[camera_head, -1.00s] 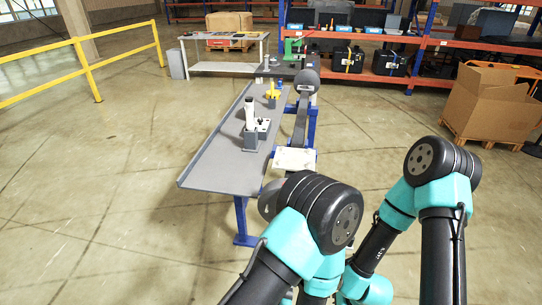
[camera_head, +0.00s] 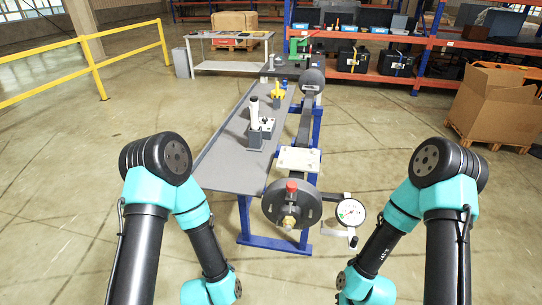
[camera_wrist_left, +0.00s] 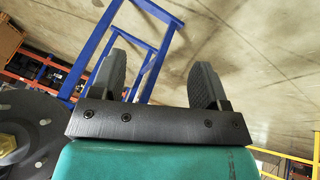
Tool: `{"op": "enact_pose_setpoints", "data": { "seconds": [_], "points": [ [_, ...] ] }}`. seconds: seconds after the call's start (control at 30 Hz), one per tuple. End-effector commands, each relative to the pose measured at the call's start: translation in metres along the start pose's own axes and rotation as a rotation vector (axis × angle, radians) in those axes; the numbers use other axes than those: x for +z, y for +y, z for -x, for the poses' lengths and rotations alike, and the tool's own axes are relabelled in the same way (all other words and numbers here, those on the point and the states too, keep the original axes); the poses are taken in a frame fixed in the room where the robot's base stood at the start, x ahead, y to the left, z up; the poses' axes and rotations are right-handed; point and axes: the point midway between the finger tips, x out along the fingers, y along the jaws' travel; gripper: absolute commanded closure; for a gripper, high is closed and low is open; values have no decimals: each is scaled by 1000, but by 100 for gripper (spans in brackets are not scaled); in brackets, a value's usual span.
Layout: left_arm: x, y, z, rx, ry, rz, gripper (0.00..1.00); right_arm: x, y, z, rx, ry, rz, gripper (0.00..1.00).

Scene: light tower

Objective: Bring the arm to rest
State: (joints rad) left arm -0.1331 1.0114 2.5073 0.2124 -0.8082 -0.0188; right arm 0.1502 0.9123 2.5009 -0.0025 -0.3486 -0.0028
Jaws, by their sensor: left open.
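My left arm stands at the left of the head view, bent and away from the bench; its gripper is outside that view. In the left wrist view my left gripper (camera_wrist_left: 160,82) is open, with nothing between its two dark fingers. A blue frame leg (camera_wrist_left: 107,60) shows behind the fingers. My right arm is folded at the right of the head view, and its gripper is not visible.
A grey bench (camera_head: 222,165) on blue legs holds a white-topped device (camera_head: 254,112) and a yellow part (camera_head: 272,91). At its near end are a round black flange (camera_head: 270,207) and a dial gauge (camera_head: 351,212). A cardboard box (camera_head: 496,105) stands right.

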Motion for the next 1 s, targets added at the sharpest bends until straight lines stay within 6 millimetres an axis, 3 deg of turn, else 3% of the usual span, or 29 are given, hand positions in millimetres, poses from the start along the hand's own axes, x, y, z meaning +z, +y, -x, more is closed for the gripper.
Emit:
{"op": "enact_pose_setpoints", "data": {
  "seconds": [0.2, 0.4, 1.0],
  "points": [
    [24, -52, 11, 34, -225, 85, 31, 0, 0, 0, 0, 0, 0, 100],
    [40, -78, 22, 56, -347, 115, 31, 0, 0, 0, 0, 0, 0, 100],
    [43, -80, 23, 59, -364, 116, 31, 0, 0, 0, 0, 0, 0, 100]
  ]
}}
